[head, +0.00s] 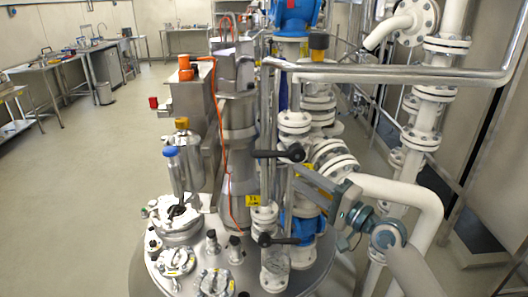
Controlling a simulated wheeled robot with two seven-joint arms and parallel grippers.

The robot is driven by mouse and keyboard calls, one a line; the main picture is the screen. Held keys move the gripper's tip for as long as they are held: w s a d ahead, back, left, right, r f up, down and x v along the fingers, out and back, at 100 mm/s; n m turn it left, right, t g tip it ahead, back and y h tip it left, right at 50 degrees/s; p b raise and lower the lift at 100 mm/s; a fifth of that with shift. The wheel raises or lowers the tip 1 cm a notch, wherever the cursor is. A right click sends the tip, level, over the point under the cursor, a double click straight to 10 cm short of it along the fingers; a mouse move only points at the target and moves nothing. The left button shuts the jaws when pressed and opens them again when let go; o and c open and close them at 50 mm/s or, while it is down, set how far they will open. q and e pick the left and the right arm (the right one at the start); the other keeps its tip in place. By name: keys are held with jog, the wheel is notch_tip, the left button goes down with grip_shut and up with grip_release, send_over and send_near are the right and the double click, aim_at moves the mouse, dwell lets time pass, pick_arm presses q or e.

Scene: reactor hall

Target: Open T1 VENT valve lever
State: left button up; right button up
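A black lever (278,153) lies roughly level, pointing left, on the white flanged pipework above the reactor lid. A second black lever (279,240) sits lower, on a valve at the lid. A yellow tag (253,200) hangs between them; its lettering is too small to read surely, so I cannot tell which lever is T1 VENT. My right gripper (297,175) reaches in from the lower right among the pipes. Its two grey fingers look apart, with nothing seen between them, just below and right of the upper lever. My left gripper is not in view.
The round steel reactor lid (255,275) carries several capped ports. A steel pipe (400,75) crosses above my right arm, and a thick white pipe (425,200) bends close beside it. An orange cable (222,150) hangs left of the levers. Open floor (90,190) lies to the left.

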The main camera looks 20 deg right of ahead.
aim_at(269, 157)
jog(key=p+x, duration=0.4)
jog(key=x, duration=0.9)
jog(key=shift+d, duration=0.1)
jog(key=shift+x, duration=0.8)
jog(key=shift+f, duration=0.1)
grip_shut()
